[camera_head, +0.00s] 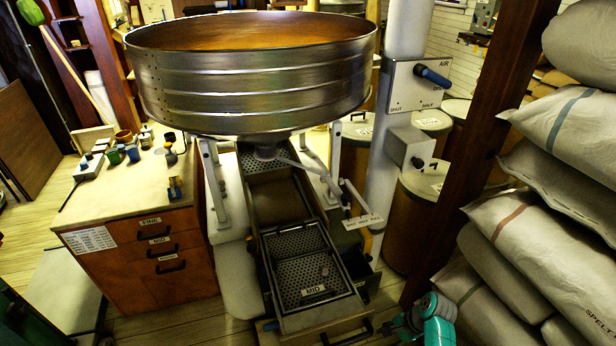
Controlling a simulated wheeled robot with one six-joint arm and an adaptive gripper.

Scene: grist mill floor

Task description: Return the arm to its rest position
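Part of my arm, teal and grey, shows at the bottom edge, right of centre, in the head view. My gripper (398,325) seems to be the small dark end beside it, low over the floor between the sifter and the sacks. It is too small and cut off to tell whether its fingers are open or shut, or whether it holds anything. The rest of the arm is outside the picture.
A large round metal sifter (255,85) stands above a sloped chute with a perforated MID tray (312,275). A wooden cabinet (150,255) with small cups on top stands left. Stacked sacks (545,240) crowd the right, near a dark post (480,150). Barrels (418,215) stand behind.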

